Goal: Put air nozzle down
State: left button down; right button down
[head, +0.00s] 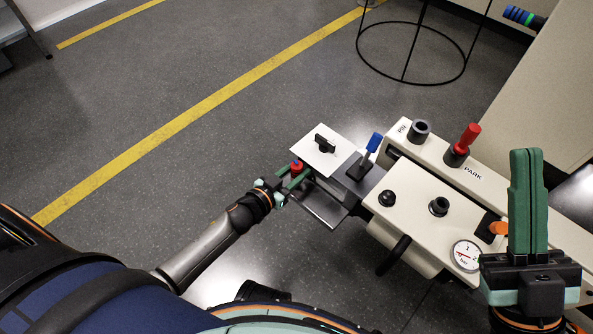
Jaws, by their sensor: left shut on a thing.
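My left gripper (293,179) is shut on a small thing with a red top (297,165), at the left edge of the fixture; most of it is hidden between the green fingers. I cannot tell whether it is the air nozzle. An orange-tipped piece (498,228) sits in a black holder on the cream panel, beside the gauge; it too could be the nozzle. My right gripper (527,202) stands upright at the right, its green fingers together with nothing visible between them, in front of the panel's right end.
The floor at left is clear.

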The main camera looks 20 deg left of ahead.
pick_arm(q)
jog(key=shift+f, duration=0.2)
jog(key=c, duration=0.5)
grip_release()
jog(key=shift+r, duration=0.1)
jog(key=shift+r, duration=0.1)
jog(key=shift+s+r, duration=0.15)
jog(key=shift+s, duration=0.15)
jog(key=p+v, duration=0.4)
jog(key=v, duration=0.7)
jog(key=d+r+m+t+h, duration=0.2)
jog(key=d+r, duration=0.2)
jog(key=r, duration=0.7)
jog(key=d+r+m+t+h, duration=0.2)
jog(key=d+r+h, duration=0.1)
jog(key=r, duration=0.8)
jog(key=s+d+r+m+t+h, duration=0.1)
jog(key=s+r+h, duration=0.1)
jog(key=r, duration=0.5)
jog(key=s+d+r+m+t+h, duration=0.1)
jog(key=s+r+m+h, duration=0.1)
jog(key=r, duration=0.5)
jog(key=s+d+r+m+t+h, duration=0.1)
jog(key=s+r+h, duration=0.1)
jog(key=r, duration=0.5)
jog(key=shift+s+r+m, duration=0.3)
jog(key=shift+s+m, duration=0.1)
jog(key=shift+s, duration=0.5)
